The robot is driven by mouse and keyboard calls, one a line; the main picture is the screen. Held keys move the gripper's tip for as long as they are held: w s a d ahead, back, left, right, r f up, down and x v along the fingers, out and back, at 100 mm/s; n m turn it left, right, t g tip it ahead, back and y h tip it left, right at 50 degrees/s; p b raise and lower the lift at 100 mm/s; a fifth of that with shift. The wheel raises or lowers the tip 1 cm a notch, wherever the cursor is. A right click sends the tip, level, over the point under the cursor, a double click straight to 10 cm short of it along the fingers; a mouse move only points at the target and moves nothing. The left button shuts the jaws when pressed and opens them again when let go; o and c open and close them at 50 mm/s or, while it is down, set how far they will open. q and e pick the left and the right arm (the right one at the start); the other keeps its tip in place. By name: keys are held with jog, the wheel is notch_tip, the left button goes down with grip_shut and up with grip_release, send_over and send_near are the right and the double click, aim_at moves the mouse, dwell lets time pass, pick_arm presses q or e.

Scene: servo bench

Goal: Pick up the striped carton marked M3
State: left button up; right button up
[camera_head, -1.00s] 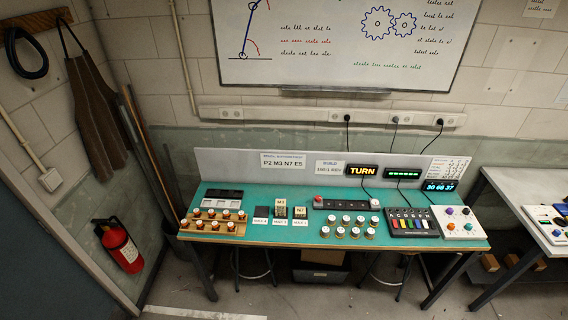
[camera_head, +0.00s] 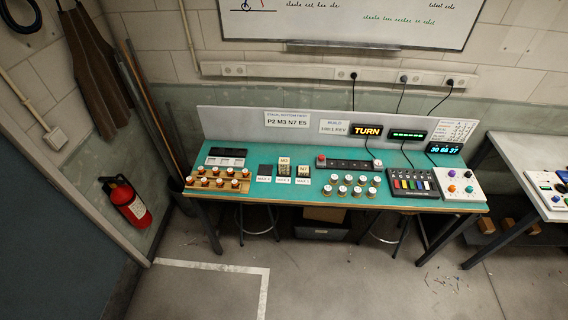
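The carton marked M3 (camera_head: 284,164) stands upright on the green bench top (camera_head: 310,192), left of the middle, behind a small white label. It is small and pale here, and its stripes are hard to make out. A similar carton marked N7 (camera_head: 303,170) stands just to its right, and a dark square pad (camera_head: 265,170) lies to its left. A sign on the back panel reads "P2 M3 N7 E5" (camera_head: 287,119). Neither of my grippers is in view.
A wooden rack with several white-topped jars (camera_head: 218,184) is at the left. Several loose jars (camera_head: 350,186) stand at front centre. A long dark box with a red button (camera_head: 346,164) lies behind. A keyed device (camera_head: 412,181) and knob panel (camera_head: 458,184) fill the right.

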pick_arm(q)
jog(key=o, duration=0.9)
